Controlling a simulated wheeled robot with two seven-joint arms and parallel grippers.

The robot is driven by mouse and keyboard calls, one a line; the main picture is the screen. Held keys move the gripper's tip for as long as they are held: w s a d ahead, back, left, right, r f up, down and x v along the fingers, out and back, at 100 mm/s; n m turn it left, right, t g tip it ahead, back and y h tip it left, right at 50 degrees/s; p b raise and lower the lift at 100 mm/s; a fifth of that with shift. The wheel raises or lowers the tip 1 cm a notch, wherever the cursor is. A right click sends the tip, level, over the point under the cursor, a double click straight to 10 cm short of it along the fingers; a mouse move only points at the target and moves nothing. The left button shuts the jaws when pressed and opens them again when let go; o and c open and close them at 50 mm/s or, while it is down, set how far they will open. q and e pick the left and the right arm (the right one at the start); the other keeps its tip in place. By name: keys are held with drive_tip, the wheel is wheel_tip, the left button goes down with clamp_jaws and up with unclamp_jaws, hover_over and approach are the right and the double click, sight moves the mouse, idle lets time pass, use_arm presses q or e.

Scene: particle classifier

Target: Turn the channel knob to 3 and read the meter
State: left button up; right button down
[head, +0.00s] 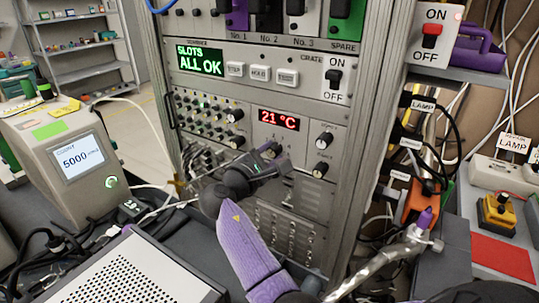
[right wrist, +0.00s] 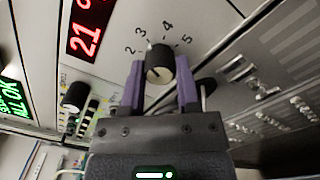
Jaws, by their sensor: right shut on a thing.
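In the right wrist view, the black channel knob (right wrist: 160,72) sits between the two purple fingers of my right gripper (right wrist: 161,85). The gripper is shut on it. The numbers 2, 3, 4 and 5 show around its far side; I cannot tell exactly which one its pointer marks. In the head view, my right gripper (head: 275,157) reaches the panel below a red display (head: 279,120) reading 21 °C, and it hides the knob. No dial marked as the meter can be made out. My left gripper is not in view.
Other knobs (head: 325,140) sit right of the gripper, and a field of small knobs and jacks (head: 205,115) lies to the left. A green screen (head: 200,62) reads ALL OK. A counter box (head: 65,160) showing 5000 stands at the left. Cables (head: 435,135) hang at the right.

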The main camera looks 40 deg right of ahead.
idle(0.3)
drive_tip(key=shift+c, duration=1.6)
unclamp_jaws()
drive_tip(key=p+v, duration=0.1)
drive_tip(key=v, duration=0.9)
